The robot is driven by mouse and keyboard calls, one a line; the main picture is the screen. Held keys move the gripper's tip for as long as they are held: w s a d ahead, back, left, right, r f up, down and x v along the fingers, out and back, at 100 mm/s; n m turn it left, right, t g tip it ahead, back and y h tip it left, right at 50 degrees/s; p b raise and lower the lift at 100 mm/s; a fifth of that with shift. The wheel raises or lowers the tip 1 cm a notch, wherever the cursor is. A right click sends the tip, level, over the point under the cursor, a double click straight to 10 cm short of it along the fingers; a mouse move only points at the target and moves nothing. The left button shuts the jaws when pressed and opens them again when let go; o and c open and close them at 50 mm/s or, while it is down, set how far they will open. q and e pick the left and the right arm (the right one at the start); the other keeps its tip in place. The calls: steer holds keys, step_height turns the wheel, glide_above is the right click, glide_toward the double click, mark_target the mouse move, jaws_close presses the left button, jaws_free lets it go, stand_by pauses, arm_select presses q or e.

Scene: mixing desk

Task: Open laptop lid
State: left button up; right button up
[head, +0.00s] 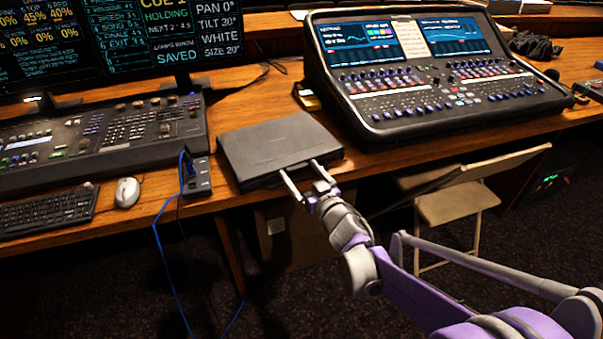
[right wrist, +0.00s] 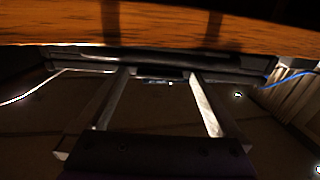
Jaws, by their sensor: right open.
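The laptop (head: 275,145) is a flat dark slab, closed, lying on the wooden desk close to its front edge. My right gripper (head: 299,170) is open, its two fingers spread and empty. The fingertips are at the laptop's front edge; I cannot tell whether they touch it. In the right wrist view the open gripper (right wrist: 158,76) points at the laptop's dark front edge (right wrist: 160,57), which runs across the picture. My left gripper is not in view.
A mixing console (head: 440,85) stands right of the laptop. A lighting console (head: 105,140), mouse (head: 127,192), keyboard (head: 48,211) and small box with a blue cable (head: 196,177) are to the left. A folding chair (head: 457,202) stands below the desk at right.

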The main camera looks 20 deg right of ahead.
jaws_close()
stand_by(0.5)
